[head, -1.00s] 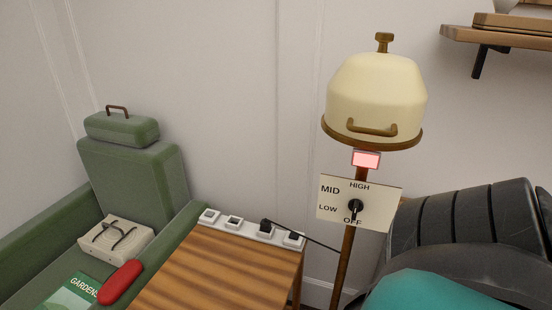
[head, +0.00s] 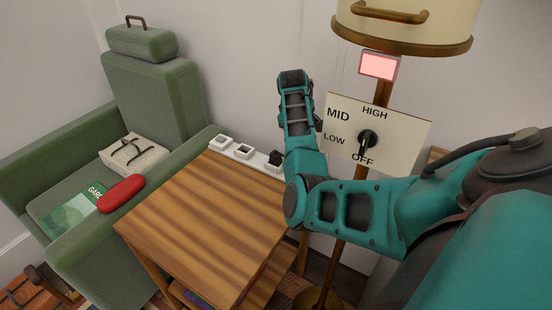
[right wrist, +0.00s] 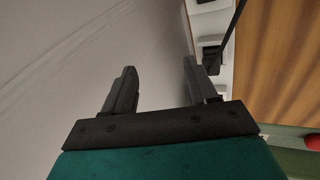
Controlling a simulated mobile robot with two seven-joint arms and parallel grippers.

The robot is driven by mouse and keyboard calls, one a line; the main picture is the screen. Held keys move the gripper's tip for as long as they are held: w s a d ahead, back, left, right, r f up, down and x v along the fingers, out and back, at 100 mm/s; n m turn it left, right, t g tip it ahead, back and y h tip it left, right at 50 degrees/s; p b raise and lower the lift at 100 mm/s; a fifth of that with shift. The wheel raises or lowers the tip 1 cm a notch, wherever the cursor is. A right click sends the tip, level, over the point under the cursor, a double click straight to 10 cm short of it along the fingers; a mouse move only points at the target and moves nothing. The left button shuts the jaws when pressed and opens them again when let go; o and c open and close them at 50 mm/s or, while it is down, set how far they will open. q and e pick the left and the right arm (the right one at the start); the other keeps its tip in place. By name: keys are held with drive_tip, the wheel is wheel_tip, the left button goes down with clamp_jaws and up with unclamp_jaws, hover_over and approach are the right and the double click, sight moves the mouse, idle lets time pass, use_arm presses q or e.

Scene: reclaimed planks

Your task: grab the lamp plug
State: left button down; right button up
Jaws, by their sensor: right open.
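The black lamp plug (head: 277,158) sits in the white power strip (head: 226,143) along the back edge of the wooden side table. It also shows in the right wrist view (right wrist: 211,54), with its dark cord rising from it. My right gripper (right wrist: 159,67) is open and empty, its two fingers pointing toward the wall. The plug is apart from the fingers, just to the right of the right-hand finger. In the head view my right arm covers the strip's right end and most of the cord. The lamp (head: 405,28) stands at the right. My left gripper is not in view.
The table (head: 205,215) has a clear striped top. A green armchair (head: 155,95) stands at its left, with a red case (head: 121,192) and a booklet on its seat. A dial panel (head: 345,125) with its pointer toward OFF is close to my right forearm.

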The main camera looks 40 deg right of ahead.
drive_tip(key=w+a+r+n+y+b, duration=0.1)
drive_tip(key=w+a+r+y+b, duration=0.15)
drive_tip(key=a+r+y, duration=0.2)
drive_tip(key=b, duration=0.2)
hover_over(276, 154)
drive_tip(key=shift+n+g, duration=0.3)
drive_tip(key=shift+g, duration=0.1)
drive_tip(key=f, duration=0.6)
drive_tip(key=shift+s+f, duration=0.1)
drive_tip(key=shift+s, duration=0.1)
drive_tip(key=f+b, duration=0.1)
drive_tip(key=f, duration=0.1)
drive_tip(key=f+b, duration=0.1)
drive_tip(key=f, duration=0.2)
drive_tip(key=shift+w+f, duration=0.2)
drive_tip(key=shift+f, duration=0.25)
drive_tip(key=c, duration=0.5)
clamp_jaws()
